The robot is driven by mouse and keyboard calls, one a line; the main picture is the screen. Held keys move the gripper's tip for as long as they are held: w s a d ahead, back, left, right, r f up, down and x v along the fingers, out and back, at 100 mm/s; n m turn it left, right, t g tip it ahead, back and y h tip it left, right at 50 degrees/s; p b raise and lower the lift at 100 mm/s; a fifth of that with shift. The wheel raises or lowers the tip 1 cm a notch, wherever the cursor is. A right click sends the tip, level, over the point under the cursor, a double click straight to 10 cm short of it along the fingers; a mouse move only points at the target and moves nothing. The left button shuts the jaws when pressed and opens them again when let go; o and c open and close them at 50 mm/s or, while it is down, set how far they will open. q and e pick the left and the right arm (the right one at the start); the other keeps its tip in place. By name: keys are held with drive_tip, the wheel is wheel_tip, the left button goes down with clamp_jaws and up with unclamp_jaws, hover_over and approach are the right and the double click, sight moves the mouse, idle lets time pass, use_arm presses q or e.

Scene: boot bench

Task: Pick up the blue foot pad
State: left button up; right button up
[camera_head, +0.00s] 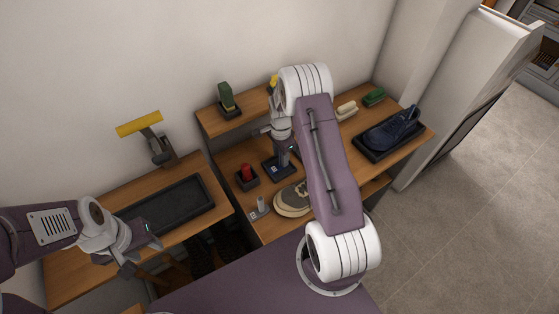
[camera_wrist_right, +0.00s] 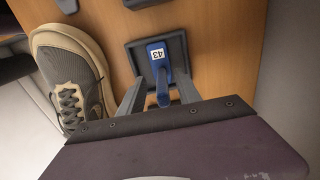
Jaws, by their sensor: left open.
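The blue foot pad (camera_wrist_right: 157,62) carries a white label reading 43 and stands in a dark square holder (camera_wrist_right: 133,54). In the head view the holder (camera_head: 270,172) is on the bench's middle board, and my right arm partly covers the pad. My right gripper (camera_wrist_right: 161,92) is over the pad. Its fingers are apart, one on each side of the pad, with a visible gap to it. It also shows in the head view (camera_head: 283,158). My left gripper (camera_head: 144,240) is open and empty, beside the left bench near the dark tray.
A grey-beige shoe (camera_wrist_right: 72,78) lies close to the left of the holder. A red pad (camera_head: 247,172) and a grey piece (camera_head: 261,206) stand nearby. A dark tray (camera_head: 181,206) on the left is empty. A navy shoe (camera_head: 391,131) sits in another tray at right.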

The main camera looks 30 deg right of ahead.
sight(280, 166)
wheel_tip(280, 166, down, 4)
drive_tip(key=shift+d+r+p, duration=0.1)
drive_tip(key=shift+p, duration=0.4)
drive_tip(key=shift+w, duration=0.15)
drive_tip(key=shift+c, duration=0.9)
use_arm(q)
drive_tip(key=shift+d+r, duration=0.15)
drive_tip(key=shift+r, duration=0.65)
use_arm(e)
clamp_jaws()
